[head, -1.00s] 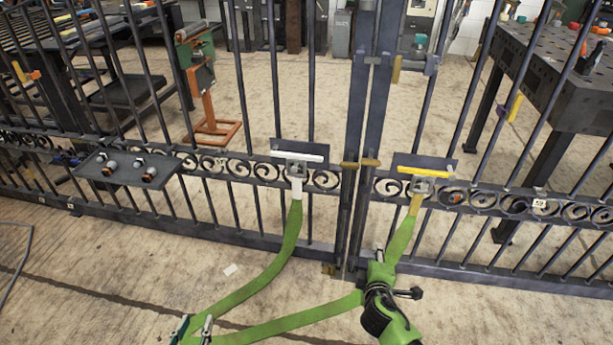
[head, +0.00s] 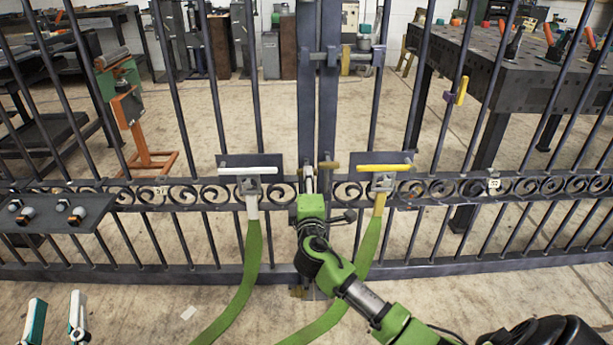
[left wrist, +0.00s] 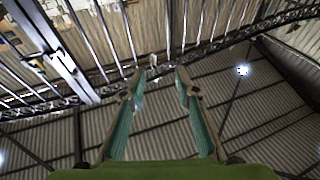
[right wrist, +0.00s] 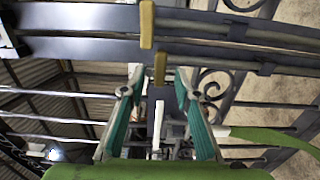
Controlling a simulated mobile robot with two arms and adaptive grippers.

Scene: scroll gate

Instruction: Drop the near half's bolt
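A dark scroll gate (head: 329,110) spans the head view, its two halves meeting at two upright posts. A brass tab (head: 328,165) shows at mid-height on the right post. The right wrist view shows two brass tabs, one higher (right wrist: 147,24) and one lower (right wrist: 160,68). I cannot tell which belongs to the near half's bolt. My right gripper (head: 309,178) is at the posts, hiding part of them. In its wrist view (right wrist: 160,88) the fingers are apart, with the lower tab and a pale bar between or beyond them. My left gripper (head: 57,308) is open and empty, low left.
A white handle (head: 248,170) and a yellow handle (head: 384,167) sit on plates either side of the posts, with green straps (head: 240,285) hanging down. A dark shelf (head: 100,215) with several knobs is at left. A perforated table (head: 490,75) stands behind the gate.

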